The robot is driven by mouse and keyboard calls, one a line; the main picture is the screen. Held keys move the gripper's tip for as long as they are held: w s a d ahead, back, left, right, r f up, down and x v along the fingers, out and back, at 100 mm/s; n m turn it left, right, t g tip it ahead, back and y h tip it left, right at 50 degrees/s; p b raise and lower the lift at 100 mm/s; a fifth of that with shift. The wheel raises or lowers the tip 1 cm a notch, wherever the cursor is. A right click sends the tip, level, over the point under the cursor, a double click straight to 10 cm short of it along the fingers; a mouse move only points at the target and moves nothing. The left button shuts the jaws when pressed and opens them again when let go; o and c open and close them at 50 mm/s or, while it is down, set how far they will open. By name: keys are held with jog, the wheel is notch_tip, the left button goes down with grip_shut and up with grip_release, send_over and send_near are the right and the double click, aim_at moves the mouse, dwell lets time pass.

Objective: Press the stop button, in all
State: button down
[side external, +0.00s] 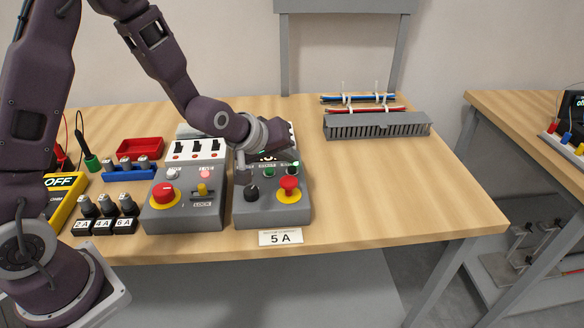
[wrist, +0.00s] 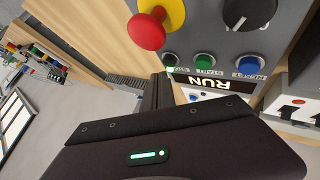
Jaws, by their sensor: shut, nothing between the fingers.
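The grey control box (side external: 285,213) on the right of the pair carries a row of small buttons below its display. In the wrist view this row has a dark button (wrist: 170,60), a green button (wrist: 204,61) marked START and a blue button (wrist: 249,67). The dark button's label is partly covered and seems to begin "ST". The display (wrist: 205,82) reads RUN. My gripper (wrist: 161,78) is shut and empty, its tips close beside the dark button. I cannot tell whether they touch it. In the side view my gripper (side external: 292,157) hangs over the back of this box.
The same box has a red mushroom button (side external: 288,184) on a yellow ring and a black knob (side external: 251,192). A second grey box (side external: 183,217) stands to its left with a red knob and a lock switch.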

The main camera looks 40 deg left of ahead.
aim_at(289, 170)
jog(key=shift+f, duration=0.45)
jog(key=shift+f, duration=0.45)
dwell(0.5)
jog(key=shift+r, duration=0.9)
jog(key=shift+r, duration=0.1)
notch_tip(289, 170, up, 4)
jog(key=shift+r, duration=0.4)
dwell(0.4)
